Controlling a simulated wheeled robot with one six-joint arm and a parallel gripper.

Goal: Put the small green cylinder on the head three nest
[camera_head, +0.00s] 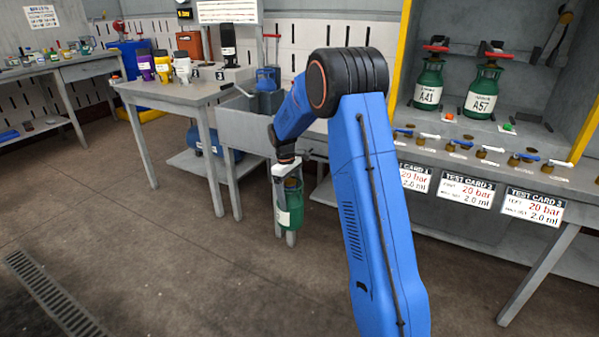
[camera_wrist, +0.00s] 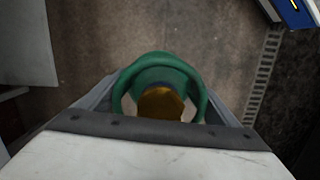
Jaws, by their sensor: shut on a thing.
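My gripper (camera_head: 285,232) is shut on a small green cylinder (camera_head: 292,197) and holds it upright, clear of the floor, in front of a grey bench. The cylinder has a white label that I cannot read. In the wrist view, its green collar (camera_wrist: 160,65) and brass valve (camera_wrist: 160,103) show between the fingers. At the test station on the right, green cylinders A41 (camera_head: 428,85) and A57 (camera_head: 482,92) stand under red-handled heads. A dark fitting (camera_head: 566,12) hangs further right, cut by the top edge. I cannot make out the nest below it.
The station's front ledge (camera_head: 470,165) carries several blue- and white-handled valves above three test cards (camera_head: 533,206). A yellow post (camera_head: 403,55) edges the station. A side table (camera_head: 195,92) holds several coloured containers. Open floor (camera_head: 180,250) lies left of my arm.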

